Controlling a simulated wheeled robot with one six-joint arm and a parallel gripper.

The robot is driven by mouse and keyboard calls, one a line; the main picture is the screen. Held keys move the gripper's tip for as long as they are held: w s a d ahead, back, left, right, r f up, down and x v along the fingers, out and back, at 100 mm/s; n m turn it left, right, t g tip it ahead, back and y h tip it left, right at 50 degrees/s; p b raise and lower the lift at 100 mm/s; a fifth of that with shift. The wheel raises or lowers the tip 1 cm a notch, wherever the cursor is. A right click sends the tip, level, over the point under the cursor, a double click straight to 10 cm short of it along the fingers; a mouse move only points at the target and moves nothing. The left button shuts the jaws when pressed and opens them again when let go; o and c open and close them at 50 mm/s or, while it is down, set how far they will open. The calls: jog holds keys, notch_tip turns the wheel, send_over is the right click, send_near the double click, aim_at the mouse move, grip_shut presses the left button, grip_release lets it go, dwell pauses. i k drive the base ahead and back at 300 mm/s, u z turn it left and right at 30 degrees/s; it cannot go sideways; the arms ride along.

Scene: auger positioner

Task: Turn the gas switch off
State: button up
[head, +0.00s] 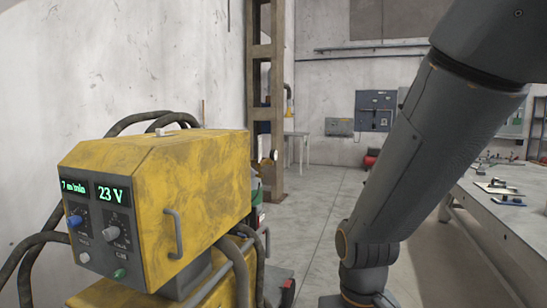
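A yellow machine (198,180), apparently a welding wire feeder, stands at the left with its control panel facing left of the camera. The panel has two lit green displays reading about "7 m/min" (74,188) and "23 V" (111,195). Below them are a blue knob (74,220), a grey knob (113,232), a small pale knob or button (84,257) and a small green control (119,273). The labels are too small to read surely, so I cannot tell which one is the gas switch or its position. My arm crosses the right side; my gripper is out of frame.
Dark cables loop behind and below the yellow machine. A workbench (500,215) with metal parts stands at the right. A steel column (265,100) and wall-mounted electrical boxes (375,110) are behind. The floor (317,215) between machine and bench is mostly clear.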

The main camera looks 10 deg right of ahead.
aim_at(119, 274)
jog(key=u, duration=0.9)
jog(key=k, duration=0.5)
jog(key=z, duration=1.2)
jog(key=i, duration=0.65)
jog(key=u, duration=1.4)
